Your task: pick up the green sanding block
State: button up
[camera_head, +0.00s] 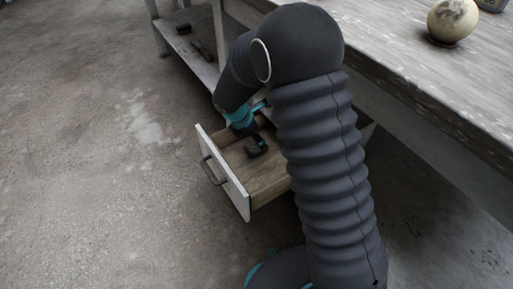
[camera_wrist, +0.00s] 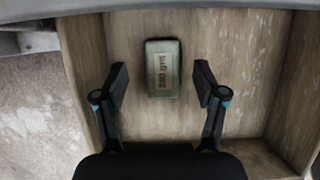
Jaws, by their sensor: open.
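The green sanding block (camera_wrist: 163,68) lies flat on the wooden floor of an open drawer (camera_head: 238,188). In the wrist view it is a small grey-green upright rectangle with a pale label reading something like "240 grit". My gripper (camera_wrist: 162,82) is open, with one black finger to the left of the block and one to the right, a gap on each side.
The drawer has a pale front with a dark handle (camera_head: 213,171) and wooden side walls around my gripper. A worktable (camera_head: 430,75) stands above and to the right, with a stained plaster sphere (camera_head: 453,19) on it. Dark items lie on a low shelf at the back. The concrete floor at left is clear.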

jog(key=x, duration=0.4)
jog(key=shift+s+b, duration=0.2)
jog(key=shift+b, duration=0.1)
jog(key=c, duration=1.2)
jog(key=shift+r, duration=0.1)
jog(key=shift+c, duration=0.2)
notch_tip(320, 180, up, 18)
jog(key=p, duration=0.3)
